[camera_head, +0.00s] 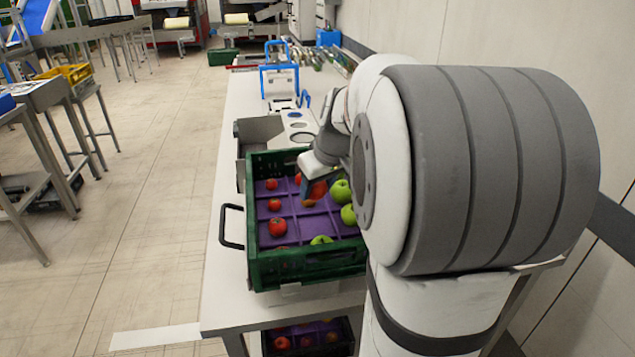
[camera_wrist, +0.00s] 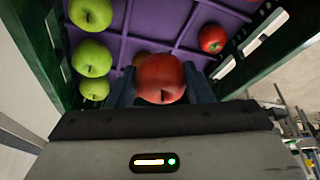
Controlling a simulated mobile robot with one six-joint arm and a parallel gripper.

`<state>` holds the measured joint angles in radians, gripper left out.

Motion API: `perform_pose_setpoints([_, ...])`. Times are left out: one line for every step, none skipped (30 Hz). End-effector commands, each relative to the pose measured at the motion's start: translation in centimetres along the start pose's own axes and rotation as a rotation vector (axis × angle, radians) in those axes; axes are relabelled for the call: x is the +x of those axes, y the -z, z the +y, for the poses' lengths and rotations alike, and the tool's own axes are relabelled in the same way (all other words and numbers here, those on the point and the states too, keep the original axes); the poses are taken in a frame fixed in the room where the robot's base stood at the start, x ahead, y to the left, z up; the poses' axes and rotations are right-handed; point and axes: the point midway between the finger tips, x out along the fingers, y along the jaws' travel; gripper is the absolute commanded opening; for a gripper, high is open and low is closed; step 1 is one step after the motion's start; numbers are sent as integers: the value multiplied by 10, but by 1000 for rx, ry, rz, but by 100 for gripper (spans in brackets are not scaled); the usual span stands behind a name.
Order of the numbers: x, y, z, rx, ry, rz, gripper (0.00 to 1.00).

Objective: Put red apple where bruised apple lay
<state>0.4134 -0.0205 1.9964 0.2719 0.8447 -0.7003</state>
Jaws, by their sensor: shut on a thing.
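My gripper (camera_head: 314,186) is over the right part of a green crate (camera_head: 313,265) with a purple divided insert (camera_head: 294,228). It is shut on a red apple (camera_head: 319,189). In the wrist view the red apple (camera_wrist: 161,78) sits between the two dark fingers (camera_wrist: 160,85). A small brownish fruit (camera_head: 308,203) shows just below the held apple, and its edge also shows behind that apple in the wrist view (camera_wrist: 140,58). I cannot tell whether this is the bruised apple. Whether the held apple touches the insert is hidden.
Green apples (camera_head: 340,191) line the right side, with another (camera_head: 321,240) at the near edge. A grey bin (camera_head: 259,131) stands behind the crate. Another crate with apples (camera_head: 307,338) is under the table.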

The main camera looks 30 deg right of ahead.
Motion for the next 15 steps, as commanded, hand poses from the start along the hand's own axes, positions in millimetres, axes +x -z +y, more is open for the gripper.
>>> perform_pose_setpoints([11, -5, 0, 0, 0, 0, 23])
perform_pose_setpoints([15, -6, 0, 1, 0, 0, 23])
perform_pose_setpoints([19, -8, 0, 1, 0, 0, 23])
perform_pose_setpoints([22, -10, 0, 1, 0, 0, 23])
perform_pose_setpoints([26, -11, 0, 1, 0, 0, 23])
perform_pose_setpoints([30, -13, 0, 1, 0, 0, 23])
perform_pose_setpoints([33, -14, 0, 1, 0, -1, 23])
perform_pose_setpoints([37, -16, 0, 1, 0, -1, 23])
perform_pose_setpoints([41, -17, 0, 1, 0, -1, 23])
perform_pose_setpoints([44, -19, 0, 1, 0, -1, 23])
perform_pose_setpoints([48, -20, 0, 1, 0, -1, 23])
perform_pose_setpoints([52, -22, 0, 2, 0, -1, 23])
perform_pose_setpoints([56, -23, 1, 2, 0, -1, 23])
perform_pose_setpoints([59, -25, 1, 2, 0, 0, 23])
perform_pose_setpoints([63, -26, 1, 2, 0, 0, 23])
